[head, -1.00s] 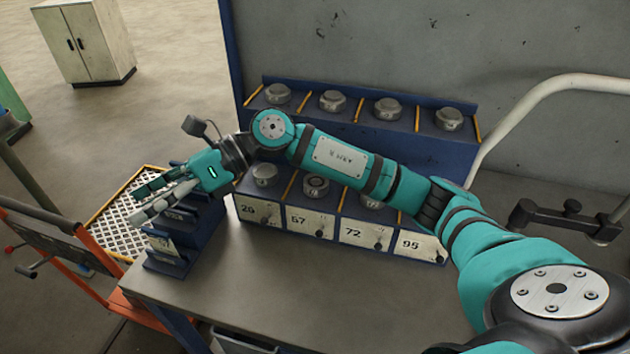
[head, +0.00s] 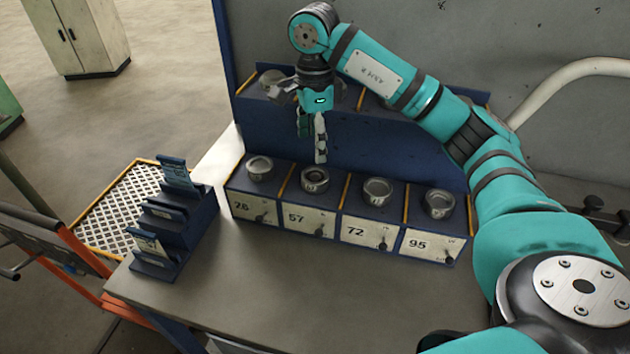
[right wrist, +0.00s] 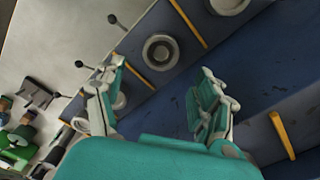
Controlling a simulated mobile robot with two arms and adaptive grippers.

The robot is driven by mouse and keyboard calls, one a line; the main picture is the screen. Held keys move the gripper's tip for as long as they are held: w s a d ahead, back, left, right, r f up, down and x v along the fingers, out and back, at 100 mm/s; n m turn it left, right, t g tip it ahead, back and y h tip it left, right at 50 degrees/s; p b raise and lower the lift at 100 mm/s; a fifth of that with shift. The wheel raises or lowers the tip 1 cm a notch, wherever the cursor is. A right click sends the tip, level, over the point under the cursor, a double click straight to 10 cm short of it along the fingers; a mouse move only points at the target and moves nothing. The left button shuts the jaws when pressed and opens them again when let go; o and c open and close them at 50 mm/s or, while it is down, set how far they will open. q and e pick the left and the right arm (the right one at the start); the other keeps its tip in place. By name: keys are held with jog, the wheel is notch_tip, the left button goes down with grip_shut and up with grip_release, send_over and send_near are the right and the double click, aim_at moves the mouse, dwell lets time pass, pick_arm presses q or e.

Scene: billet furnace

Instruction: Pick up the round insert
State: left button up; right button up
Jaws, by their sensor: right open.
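Several grey metal inserts sit in the lower row of the blue rack. One with a dark round centre (head: 315,179) is in the bay marked 57. A ring-shaped one (head: 260,168) is to its left, and others sit in the bays marked 72 (head: 377,190) and 95 (head: 439,203). My right gripper (head: 312,152) is open and empty, pointing down just above and behind the dark-centred insert. In the right wrist view that insert (right wrist: 160,51) lies ahead of the spread fingers (right wrist: 165,95), apart from them. My left gripper is not in view.
The upper rack shelf (head: 355,125) is behind my right gripper, its inserts partly hidden by my arm. A blue stepped holder (head: 186,225) with plates stands left on the grey table (head: 280,275). An orange cart (head: 80,255) is beside the table. The table front is clear.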

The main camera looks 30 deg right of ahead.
jog(key=p, duration=0.1)
send_over(315, 176)
jog(key=f, duration=0.4)
jog(key=shift+s+a+f, duration=0.2)
jog(key=shift+s+f, duration=0.05)
jog(key=shift+f, duration=0.05)
jog(key=f+p, duration=0.1)
jog(key=f, duration=0.1)
jog(key=f+p, duration=0.2)
jog(key=f, duration=0.1)
jog(key=shift+w+d, duration=0.1)
jog(key=shift+d, duration=0.1)
jog(key=shift+f, duration=0.25)
jog(key=shift+w+r, duration=0.1)
grip_shut()
